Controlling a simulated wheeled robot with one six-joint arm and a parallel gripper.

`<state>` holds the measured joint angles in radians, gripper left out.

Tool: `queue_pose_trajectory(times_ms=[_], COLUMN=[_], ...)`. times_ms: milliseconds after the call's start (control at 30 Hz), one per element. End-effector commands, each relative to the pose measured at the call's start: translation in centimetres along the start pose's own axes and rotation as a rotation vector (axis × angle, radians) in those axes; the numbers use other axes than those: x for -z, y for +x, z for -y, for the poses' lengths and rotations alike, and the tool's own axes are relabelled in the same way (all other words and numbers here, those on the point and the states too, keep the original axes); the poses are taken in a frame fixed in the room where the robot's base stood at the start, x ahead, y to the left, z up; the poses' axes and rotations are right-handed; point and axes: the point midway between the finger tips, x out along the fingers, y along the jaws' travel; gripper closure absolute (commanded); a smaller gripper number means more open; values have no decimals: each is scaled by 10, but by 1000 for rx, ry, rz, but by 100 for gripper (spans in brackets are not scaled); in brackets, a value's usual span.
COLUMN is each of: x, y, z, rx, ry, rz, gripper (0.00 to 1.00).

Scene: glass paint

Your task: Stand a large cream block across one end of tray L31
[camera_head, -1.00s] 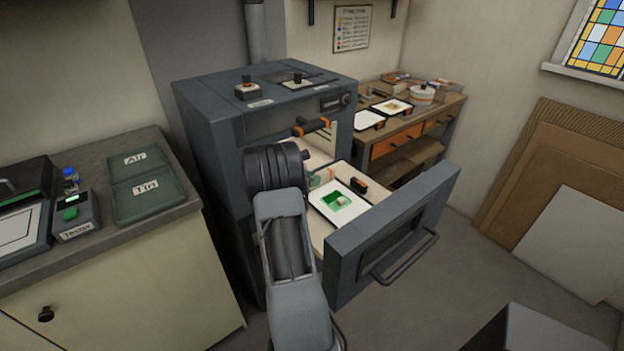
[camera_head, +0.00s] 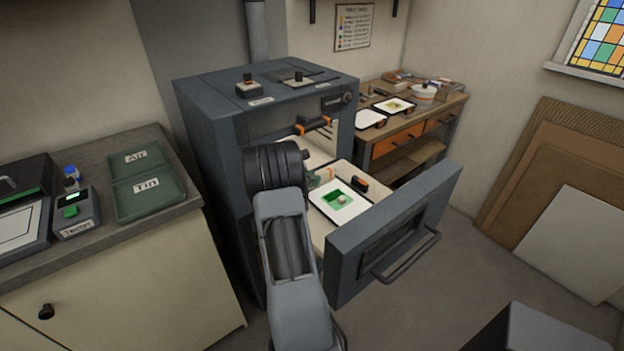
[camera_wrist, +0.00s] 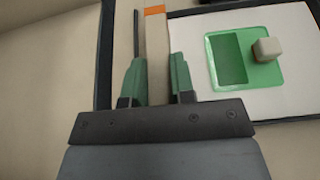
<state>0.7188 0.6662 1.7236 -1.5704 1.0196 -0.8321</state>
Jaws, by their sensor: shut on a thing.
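My gripper (camera_wrist: 158,82) has green fingers and is shut on a long cream block (camera_wrist: 157,55) with an orange end. The block's orange end also shows in the head view (camera_head: 331,173). My arm hides most of the gripper there. A white tray (camera_head: 323,212) with a dark rim lies in the open drawer, right of the gripper in the wrist view (camera_wrist: 215,105). I cannot read a tray label. On it sits a green square piece (camera_wrist: 225,60) with a darker part, and a small cream cube (camera_wrist: 267,49) rests on its right side.
The drawer's grey front panel (camera_head: 395,235) stands out towards me. A black and orange handle (camera_head: 360,186) is at the tray's far side. The grey cabinet (camera_head: 215,140) rises behind. A side table (camera_head: 385,145) holds more white trays. A counter (camera_head: 190,200) is at left.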

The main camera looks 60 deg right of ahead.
Motion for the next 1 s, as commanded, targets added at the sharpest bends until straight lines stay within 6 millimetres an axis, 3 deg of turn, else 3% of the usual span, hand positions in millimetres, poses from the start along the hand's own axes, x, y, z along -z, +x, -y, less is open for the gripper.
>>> queue_pose_trajectory(times_ms=[100,133,400,733,1000], x=[-1,-1,0,-1,-17], y=[0,0,0,0,-7], z=[0,0,0,0,0], rx=[0,0,0,0,0], ry=[1,1,0,0,1], rz=[1,1,0,0,0], gripper=[100,74,48,47,47])
